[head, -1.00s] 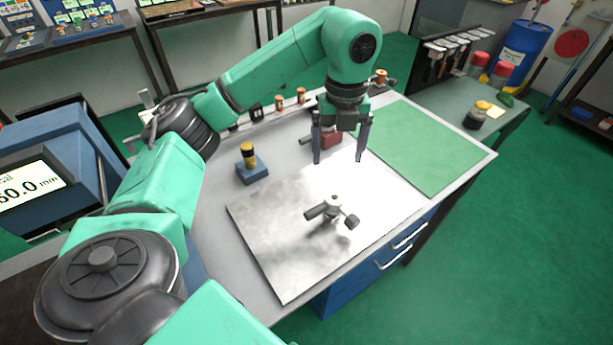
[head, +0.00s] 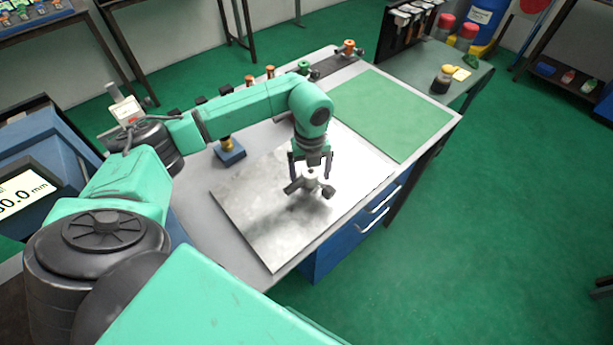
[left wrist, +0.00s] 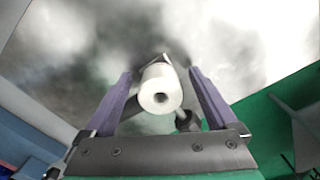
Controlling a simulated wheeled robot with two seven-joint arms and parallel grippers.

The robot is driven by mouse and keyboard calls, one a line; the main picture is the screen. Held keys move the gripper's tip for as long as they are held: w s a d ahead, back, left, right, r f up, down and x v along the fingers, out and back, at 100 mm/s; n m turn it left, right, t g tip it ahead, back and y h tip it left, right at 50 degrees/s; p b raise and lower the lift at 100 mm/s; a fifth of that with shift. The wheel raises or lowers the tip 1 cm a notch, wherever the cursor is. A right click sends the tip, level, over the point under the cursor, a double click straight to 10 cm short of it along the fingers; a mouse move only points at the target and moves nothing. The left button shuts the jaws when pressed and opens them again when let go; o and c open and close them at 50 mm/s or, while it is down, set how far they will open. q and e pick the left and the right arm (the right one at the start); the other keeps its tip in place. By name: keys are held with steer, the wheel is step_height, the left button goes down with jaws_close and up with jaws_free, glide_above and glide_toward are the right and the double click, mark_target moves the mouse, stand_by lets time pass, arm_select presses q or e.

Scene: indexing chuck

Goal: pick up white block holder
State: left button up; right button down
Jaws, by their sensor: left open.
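The white block holder (head: 311,183) stands on the pale metal plate (head: 247,213). It has a whitish upright post, a grey arm to the left and a dark knob to the right. My left gripper (head: 310,166) is open, pointing down over the holder's top. In the left wrist view the holder's round white top (left wrist: 160,89), with a dark hole, lies between the two open fingers (left wrist: 160,76), with a gap on each side. The dark knob (left wrist: 187,121) shows near the right finger. I cannot tell how far down the fingers reach. My right gripper is out of view.
A blue block with a yellow and black piece (head: 229,151) sits left of the plate. A green mat (head: 390,113) covers the table's far right. Several small orange and green parts line the back edge. The plate's front part is clear.

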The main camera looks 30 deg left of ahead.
arm_select(q)
jaws_close()
steer(key=shift+w+r, duration=0.1)
steer(key=shift+r, duration=0.05)
